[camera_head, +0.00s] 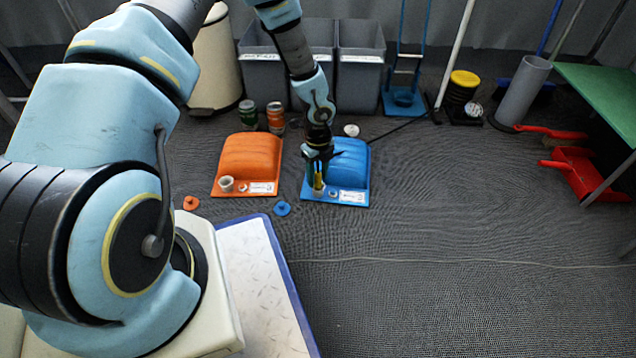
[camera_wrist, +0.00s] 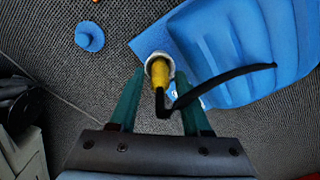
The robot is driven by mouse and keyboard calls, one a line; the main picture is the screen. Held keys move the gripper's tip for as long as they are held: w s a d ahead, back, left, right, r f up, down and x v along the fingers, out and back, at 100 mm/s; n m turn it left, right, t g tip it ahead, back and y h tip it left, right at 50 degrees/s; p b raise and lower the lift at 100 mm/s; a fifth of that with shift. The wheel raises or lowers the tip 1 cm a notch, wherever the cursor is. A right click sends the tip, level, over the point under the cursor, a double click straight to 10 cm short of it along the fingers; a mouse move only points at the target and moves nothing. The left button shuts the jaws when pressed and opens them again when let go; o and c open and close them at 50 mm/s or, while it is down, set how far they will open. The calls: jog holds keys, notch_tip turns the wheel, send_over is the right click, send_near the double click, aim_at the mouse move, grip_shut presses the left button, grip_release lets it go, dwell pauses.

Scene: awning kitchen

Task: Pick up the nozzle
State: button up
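The nozzle (camera_wrist: 160,74) has a yellow body and a thin black bent tube. In the wrist view it stands at a pale round opening at the edge of the blue container (camera_wrist: 240,50). In the head view the yellow nozzle (camera_head: 318,181) shows just below my gripper (camera_head: 318,165), over the front left of the blue container (camera_head: 345,165). In the wrist view my gripper (camera_wrist: 159,80) is open, with one green finger on each side of the nozzle and visible gaps. The black tube reaches toward the palm and across the right finger.
An orange container (camera_head: 248,160) with a white cup-like opening (camera_head: 227,184) sits to the left. A blue cap (camera_head: 282,208) and an orange cap (camera_head: 191,203) lie on the floor in front. Cans and grey bins (camera_head: 360,70) stand behind.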

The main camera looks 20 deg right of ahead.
grip_shut()
jog(key=shift+r, duration=0.15)
dwell(0.4)
